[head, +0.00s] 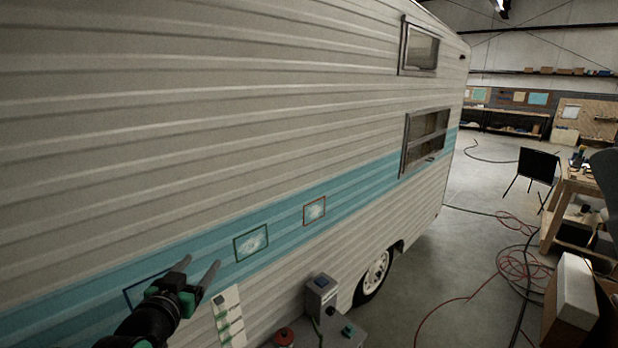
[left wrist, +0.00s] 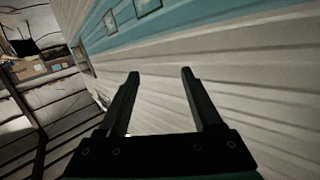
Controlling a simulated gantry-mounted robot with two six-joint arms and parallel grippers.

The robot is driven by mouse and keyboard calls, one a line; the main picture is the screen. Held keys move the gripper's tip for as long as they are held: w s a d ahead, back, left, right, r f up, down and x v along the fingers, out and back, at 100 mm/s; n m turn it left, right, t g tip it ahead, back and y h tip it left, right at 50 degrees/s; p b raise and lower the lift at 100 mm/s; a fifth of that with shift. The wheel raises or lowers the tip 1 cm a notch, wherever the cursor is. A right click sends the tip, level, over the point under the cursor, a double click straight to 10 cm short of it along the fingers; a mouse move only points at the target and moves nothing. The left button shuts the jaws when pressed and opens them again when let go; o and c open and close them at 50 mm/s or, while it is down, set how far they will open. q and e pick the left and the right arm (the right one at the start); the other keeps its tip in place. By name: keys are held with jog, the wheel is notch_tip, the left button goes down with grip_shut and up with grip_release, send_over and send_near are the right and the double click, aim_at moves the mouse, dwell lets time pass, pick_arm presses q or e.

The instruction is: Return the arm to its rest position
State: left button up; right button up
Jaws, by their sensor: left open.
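My left gripper (head: 198,270) is at the lower left of the head view, in front of the camper's siding. Its two fingers are apart with nothing between them. In the left wrist view the open fingers (left wrist: 160,75) point at the white and teal camper wall (left wrist: 235,60). My right gripper is in neither view.
The camper wall (head: 220,120) fills the left, with outlined patches (head: 251,243) on its teal stripe. A grey box (head: 320,297) and a red-topped item (head: 284,337) stand below. Cables (head: 500,270) lie on the floor at right, near a workbench (head: 572,190).

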pick_arm(q)
jog(key=s+d+r+m+t+h, duration=0.1)
jog(key=s+d+r+t, duration=0.15)
jog(key=r, duration=0.45)
jog(key=s+d+r+t+h, duration=0.1)
jog(key=s+d+r+t, duration=0.2)
jog(key=r, duration=0.4)
jog(key=s+d+r+n+t, duration=0.1)
jog(key=s+r+t, duration=0.2)
jog(key=s+r, duration=0.7)
jog(key=s+d+r+t, duration=0.25)
jog(key=s+r, duration=0.45)
jog(key=s, duration=0.5)
notch_tip(320, 180, up, 14)
jog(key=p, duration=1.3)
jog(key=shift+w+a+f+h+p, duration=0.25)
jog(key=shift+a+h+p, duration=0.1)
jog(key=shift+a, duration=0.1)
jog(key=shift+a, duration=0.1)
